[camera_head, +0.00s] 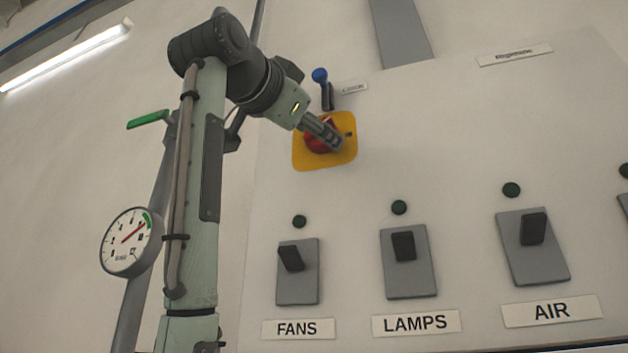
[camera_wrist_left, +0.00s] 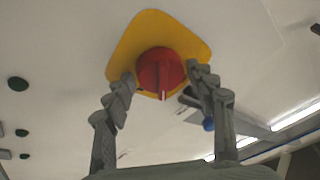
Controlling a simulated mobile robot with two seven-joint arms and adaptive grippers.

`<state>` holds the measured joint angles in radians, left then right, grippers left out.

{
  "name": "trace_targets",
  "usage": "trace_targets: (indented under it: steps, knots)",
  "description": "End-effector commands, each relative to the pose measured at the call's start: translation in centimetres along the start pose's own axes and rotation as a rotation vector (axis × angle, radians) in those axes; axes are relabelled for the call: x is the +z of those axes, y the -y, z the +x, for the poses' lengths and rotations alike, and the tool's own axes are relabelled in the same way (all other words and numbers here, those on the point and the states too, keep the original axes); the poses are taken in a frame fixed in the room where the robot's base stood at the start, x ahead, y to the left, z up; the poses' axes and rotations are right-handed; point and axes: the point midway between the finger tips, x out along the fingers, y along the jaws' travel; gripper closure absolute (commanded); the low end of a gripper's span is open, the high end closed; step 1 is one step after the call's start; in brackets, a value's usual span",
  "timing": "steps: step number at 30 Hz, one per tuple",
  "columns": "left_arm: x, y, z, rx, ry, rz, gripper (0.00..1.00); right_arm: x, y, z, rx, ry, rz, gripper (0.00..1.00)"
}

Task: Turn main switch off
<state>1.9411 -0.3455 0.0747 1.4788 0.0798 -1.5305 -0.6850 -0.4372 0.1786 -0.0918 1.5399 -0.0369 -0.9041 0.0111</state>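The main switch is a red rotary knob (camera_head: 312,143) on a yellow plate (camera_head: 311,162) on the wall panel. My left gripper (camera_head: 336,141) is in front of it and hides part of it in the head view. In the left wrist view the knob (camera_wrist_left: 160,70) lies between the spread fingers of my left gripper (camera_wrist_left: 160,74), one finger on each side. The fingertips look very close to its sides; I cannot tell whether they touch. A pale mark on the knob points toward the bottom of that view. My right gripper is not in view.
A blue-tipped lever (camera_head: 320,76) sits just above the yellow plate. Below are FANS (camera_head: 291,258), LAMPS (camera_head: 404,246) and AIR (camera_head: 534,229) switches with dark green lamps above. A gauge (camera_head: 131,242) and green valve handle (camera_head: 149,120) are at the left.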

Motion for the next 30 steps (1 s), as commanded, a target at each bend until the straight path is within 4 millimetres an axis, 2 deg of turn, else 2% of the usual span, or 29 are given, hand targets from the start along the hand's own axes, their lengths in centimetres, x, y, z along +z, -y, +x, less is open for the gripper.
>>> trace_targets:
  steps: [1, 6, 8, 16, 20, 30]
  knots:
    - [0.0, 0.0, 0.0, 0.0, 0.0, 0.0, 0.54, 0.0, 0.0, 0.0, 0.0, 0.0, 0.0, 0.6]
    - [0.0, 0.0, 0.0, 0.0, 0.0, 0.0, 0.75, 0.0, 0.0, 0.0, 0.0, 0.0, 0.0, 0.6]
    - [0.0, 0.0, 0.0, 0.0, 0.0, 0.0, 0.8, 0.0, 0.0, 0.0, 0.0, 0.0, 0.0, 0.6]
    - [0.0, -0.1, -0.1, -0.01, 0.003, -0.03, 0.8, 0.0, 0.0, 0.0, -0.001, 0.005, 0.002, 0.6]
    - [0.0, -0.2, -0.1, -0.026, 0.008, -0.083, 0.8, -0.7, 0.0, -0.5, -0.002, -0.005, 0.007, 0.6]
    - [-0.3, -0.4, -0.1, -0.108, 0.035, -0.344, 0.8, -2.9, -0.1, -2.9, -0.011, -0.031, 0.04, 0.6]
